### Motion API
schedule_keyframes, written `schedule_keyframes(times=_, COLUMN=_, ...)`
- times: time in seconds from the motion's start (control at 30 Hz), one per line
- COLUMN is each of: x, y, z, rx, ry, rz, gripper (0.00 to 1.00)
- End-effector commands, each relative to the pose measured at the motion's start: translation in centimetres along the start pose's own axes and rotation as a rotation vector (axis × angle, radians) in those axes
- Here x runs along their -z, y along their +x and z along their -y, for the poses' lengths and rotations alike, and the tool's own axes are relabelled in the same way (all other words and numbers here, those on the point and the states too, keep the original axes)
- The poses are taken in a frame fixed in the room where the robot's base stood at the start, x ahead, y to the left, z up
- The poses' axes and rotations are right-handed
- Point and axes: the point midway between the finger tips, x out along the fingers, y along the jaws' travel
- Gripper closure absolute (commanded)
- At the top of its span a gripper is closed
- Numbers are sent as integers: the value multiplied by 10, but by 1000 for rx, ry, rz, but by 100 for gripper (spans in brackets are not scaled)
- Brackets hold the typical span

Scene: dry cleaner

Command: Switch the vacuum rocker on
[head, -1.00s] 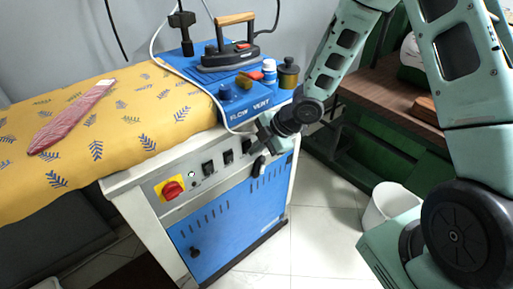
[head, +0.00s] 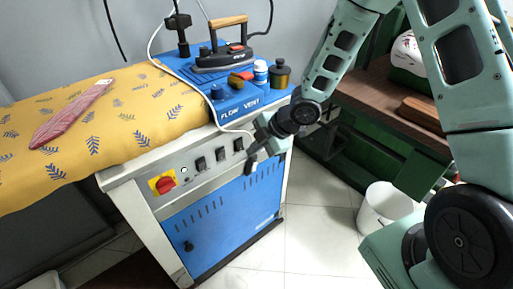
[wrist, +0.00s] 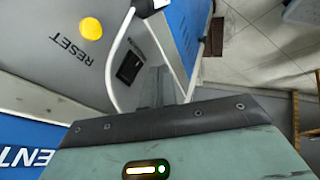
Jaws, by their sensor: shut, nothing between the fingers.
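A red knob on a yellow plate (head: 162,182) sits at the panel's left, beside a small green light. A yellow RESET button (wrist: 91,28) and a pale cable show in the wrist view. The iron (head: 224,58) stands on the blue top. A white bin (head: 388,208) stands on the floor at right.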

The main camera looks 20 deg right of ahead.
Motion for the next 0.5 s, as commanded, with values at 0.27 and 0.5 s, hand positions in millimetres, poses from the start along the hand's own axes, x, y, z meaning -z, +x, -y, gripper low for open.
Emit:
schedule_keyframes(times=0.27, x=0, y=-27, z=2, rx=3, ry=4, rz=3, gripper=100)
schedule_keyframes(times=0.5, x=0, y=-62, z=3, rx=2, ry=5, rz=4, gripper=100)
